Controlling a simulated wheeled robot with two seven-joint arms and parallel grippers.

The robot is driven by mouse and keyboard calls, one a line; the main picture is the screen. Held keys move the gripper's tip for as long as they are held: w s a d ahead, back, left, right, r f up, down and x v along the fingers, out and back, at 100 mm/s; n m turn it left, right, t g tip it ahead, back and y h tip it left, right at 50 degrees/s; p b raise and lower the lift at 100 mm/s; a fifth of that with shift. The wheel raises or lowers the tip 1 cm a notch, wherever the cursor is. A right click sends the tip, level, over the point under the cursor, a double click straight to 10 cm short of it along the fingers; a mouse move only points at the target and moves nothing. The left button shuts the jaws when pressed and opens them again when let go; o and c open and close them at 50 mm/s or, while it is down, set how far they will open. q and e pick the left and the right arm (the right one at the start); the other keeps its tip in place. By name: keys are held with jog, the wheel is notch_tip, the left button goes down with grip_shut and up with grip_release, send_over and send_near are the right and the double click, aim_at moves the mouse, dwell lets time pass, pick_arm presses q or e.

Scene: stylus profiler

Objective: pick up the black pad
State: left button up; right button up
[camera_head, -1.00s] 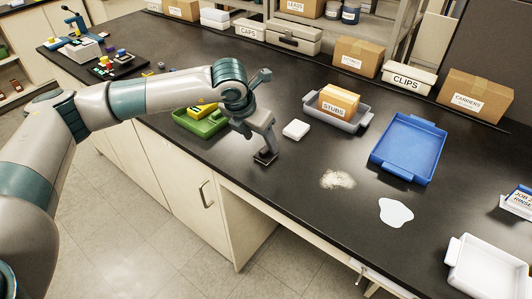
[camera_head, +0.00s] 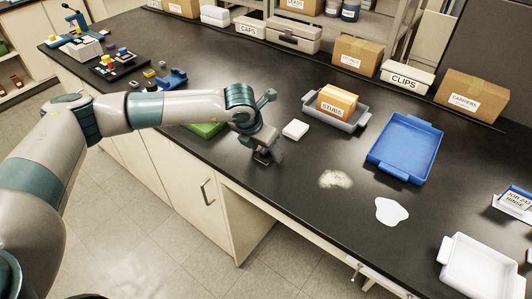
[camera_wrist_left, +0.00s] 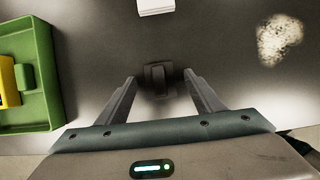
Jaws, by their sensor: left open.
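The black pad (camera_wrist_left: 157,77) lies on the dark bench top in the left wrist view, with a raised ridge or grip along its middle. It sits ahead of and between the two fingers of my left gripper (camera_wrist_left: 158,85), which is open and empty. In the head view the pad (camera_head: 262,158) is a small dark shape right under my left gripper (camera_head: 264,147), near the bench's front edge. The gripper points down at it and partly hides it. I cannot tell whether the fingers touch it. My right gripper is not in view.
A green tray (camera_wrist_left: 50,105) with a yellow item is left of the gripper. A white square block (camera_head: 295,129) lies just beyond the pad. A powder patch (camera_head: 335,179) and a white puddle (camera_head: 391,211) lie to the right. A blue tray (camera_head: 428,148) stands further back.

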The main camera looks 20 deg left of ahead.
pick_arm(q)
jog(key=shift+c, duration=0.2)
jog(key=c, duration=1.1)
jog(key=shift+r, duration=0.2)
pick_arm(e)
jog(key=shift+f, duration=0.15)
